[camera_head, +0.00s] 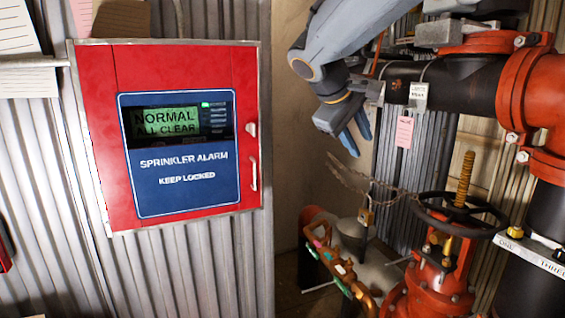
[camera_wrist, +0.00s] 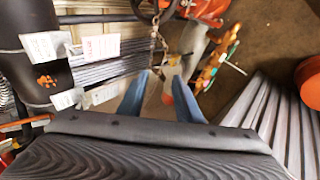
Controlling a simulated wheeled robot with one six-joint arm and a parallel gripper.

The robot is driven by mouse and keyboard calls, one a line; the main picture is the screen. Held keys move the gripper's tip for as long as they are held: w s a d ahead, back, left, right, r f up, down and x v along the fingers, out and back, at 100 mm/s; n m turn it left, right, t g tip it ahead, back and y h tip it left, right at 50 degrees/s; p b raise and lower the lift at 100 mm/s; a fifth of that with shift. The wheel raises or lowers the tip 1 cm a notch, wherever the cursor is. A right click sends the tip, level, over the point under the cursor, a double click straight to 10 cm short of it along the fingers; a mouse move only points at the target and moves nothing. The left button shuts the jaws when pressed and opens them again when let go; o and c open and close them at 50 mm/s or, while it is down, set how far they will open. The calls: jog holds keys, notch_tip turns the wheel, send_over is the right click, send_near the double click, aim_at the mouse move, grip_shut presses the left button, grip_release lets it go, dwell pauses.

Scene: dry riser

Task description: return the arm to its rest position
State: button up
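My gripper (camera_head: 356,134) hangs from my grey arm at the upper middle of the head view, pointing down in front of the corrugated wall. Its two blue fingers are apart, with nothing seen held between them. In the wrist view my gripper (camera_wrist: 160,88) also shows its fingers spread. A chain (camera_wrist: 156,35) with a brass-coloured padlock (camera_wrist: 169,72) shows beyond the fingertips. In the head view the chain (camera_head: 400,193) and the padlock (camera_head: 365,215) hang below my gripper, apart from it.
A red sprinkler alarm cabinet (camera_head: 95,140) is at left, its display reading "NORMAL ALL CLEAR". A black handwheel (camera_head: 488,232) on a red valve (camera_head: 430,290) stands at lower right. A thick black pipe (camera_head: 455,82) with tags runs close beside my gripper. An orange tagged bar (camera_head: 335,262) stands below.

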jog(key=s+d+f+m+g+y, duration=0.1)
jog(key=s+f+m+g+y, duration=0.5)
jog(key=s+f, duration=2)
notch_tip(320, 180, down, 3)
jog(key=shift+s+d+f+m+g+p, duration=0.2)
jog(key=shift+d+m+g+p, duration=0.1)
jog(key=shift+m+p, duration=0.15)
dwell(4.8)
